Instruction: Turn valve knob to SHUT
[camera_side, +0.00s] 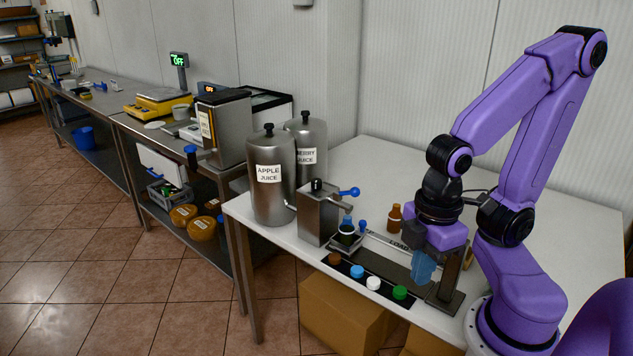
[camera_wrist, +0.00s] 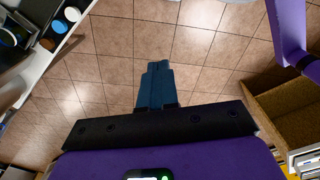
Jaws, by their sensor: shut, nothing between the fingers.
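A steel dispenser box (camera_side: 318,214) stands on the white table beside the juice cans. It has a black knob on top (camera_side: 317,184) and a blue-ended lever (camera_side: 350,192) at its right. I cannot tell which part is the valve knob, and no SHUT mark is readable. A small dark bottle (camera_side: 347,231) with a blue top stands under the spout. My gripper (camera_side: 423,268) is right of the dispenser, near the table's front edge, apart from it. Its blue fingers (camera_wrist: 157,75) are shut and empty, with floor behind them in the wrist view.
Steel cans labelled APPLE JUICE (camera_side: 268,190) and, partly hidden, BERRY JUICE (camera_side: 312,145) stand behind the dispenser. A brown bottle (camera_side: 394,219) stands near my gripper. Coloured caps, including a white one (camera_side: 373,283), line a dark strip. A cardboard box (camera_side: 340,308) is under the table.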

